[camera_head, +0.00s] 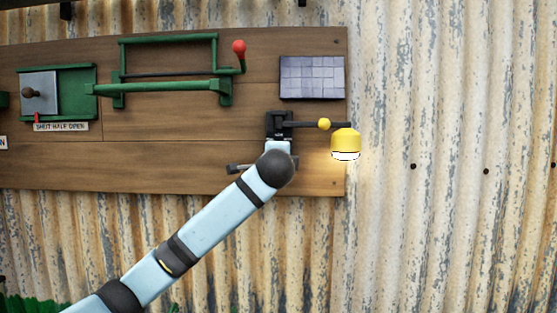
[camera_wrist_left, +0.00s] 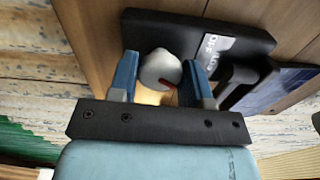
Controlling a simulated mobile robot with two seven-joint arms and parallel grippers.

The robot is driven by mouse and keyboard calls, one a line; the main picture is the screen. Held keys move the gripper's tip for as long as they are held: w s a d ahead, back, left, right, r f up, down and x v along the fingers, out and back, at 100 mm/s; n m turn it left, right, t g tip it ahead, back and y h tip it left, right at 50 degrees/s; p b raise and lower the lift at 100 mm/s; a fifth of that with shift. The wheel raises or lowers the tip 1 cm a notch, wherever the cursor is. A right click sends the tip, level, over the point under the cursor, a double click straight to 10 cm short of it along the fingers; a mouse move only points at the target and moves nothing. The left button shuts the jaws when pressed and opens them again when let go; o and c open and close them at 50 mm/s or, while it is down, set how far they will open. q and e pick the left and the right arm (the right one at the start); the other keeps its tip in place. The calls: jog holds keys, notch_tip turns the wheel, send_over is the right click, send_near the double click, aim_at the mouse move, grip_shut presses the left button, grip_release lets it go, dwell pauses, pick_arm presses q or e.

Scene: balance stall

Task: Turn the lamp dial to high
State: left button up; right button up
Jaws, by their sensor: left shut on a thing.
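The lamp dial (camera_wrist_left: 160,68) is a pale round knob with a red pointer, seen in the wrist view. My left gripper (camera_wrist_left: 161,78) has its two blue fingers on either side of the knob and is shut on it. The red pointer reaches toward the right finger. A white label (camera_wrist_left: 214,48) on the dark dial plate is partly covered and hard to read. In the head view my left arm and wrist hide the dial. The yellow lamp (camera_head: 345,140) hangs on a dark arm right of my gripper, with a bright glow at its underside. My right gripper is not in view.
The wooden board (camera_head: 180,150) also bears a green frame with a red-knobbed lever (camera_head: 239,47), a sliding shutter (camera_head: 38,93) with a "SHUT HALF OPEN" label, and a tiled panel (camera_head: 311,77). Right of the board is bare corrugated wall (camera_head: 450,220).

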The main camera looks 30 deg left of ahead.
pick_arm(q)
jog(key=shift+m, duration=2.9)
jog(key=o, duration=0.9)
